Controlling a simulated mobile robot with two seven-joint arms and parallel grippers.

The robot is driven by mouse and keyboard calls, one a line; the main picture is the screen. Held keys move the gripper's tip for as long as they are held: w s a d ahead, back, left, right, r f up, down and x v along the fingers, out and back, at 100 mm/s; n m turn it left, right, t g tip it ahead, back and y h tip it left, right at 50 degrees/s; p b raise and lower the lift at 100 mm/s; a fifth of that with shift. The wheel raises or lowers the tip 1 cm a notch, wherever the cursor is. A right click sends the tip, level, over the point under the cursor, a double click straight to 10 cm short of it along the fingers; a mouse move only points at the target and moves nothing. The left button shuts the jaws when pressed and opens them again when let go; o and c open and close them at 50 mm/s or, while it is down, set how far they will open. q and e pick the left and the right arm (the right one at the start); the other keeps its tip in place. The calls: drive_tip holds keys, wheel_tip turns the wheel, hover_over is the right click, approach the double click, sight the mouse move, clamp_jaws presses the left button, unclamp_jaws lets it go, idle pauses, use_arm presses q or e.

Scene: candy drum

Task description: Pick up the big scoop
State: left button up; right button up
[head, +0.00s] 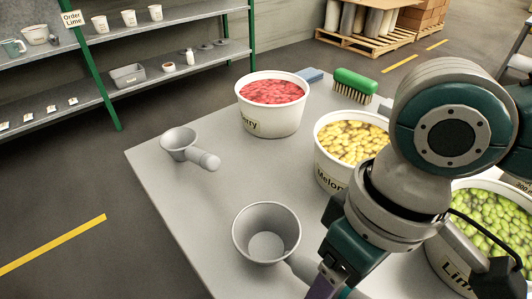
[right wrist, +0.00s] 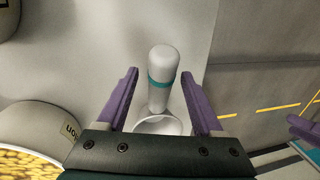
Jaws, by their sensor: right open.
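The big scoop (head: 267,232) lies on the table near the front, its grey cup open upward and its handle running to the lower right, partly behind my right gripper (head: 325,281). In the right wrist view, the open right gripper (right wrist: 160,98) has one purple finger on each side of the scoop (right wrist: 160,62), whose pale handle has a teal band. Gaps show between the fingers and the handle. The gripper body hides part of the cup. A smaller scoop (head: 180,141) lies farther back left. Part of my left gripper (right wrist: 305,130) shows at the right wrist view's right edge.
Tubs of red (head: 273,105), yellow (head: 347,153) and green (head: 490,228) candy stand along the table's back and right. A green brush (head: 355,86) lies behind them. The grey table (head: 190,215) is clear between the two scoops. Shelves (head: 100,90) stand beyond.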

clamp_jaws()
idle(0.4)
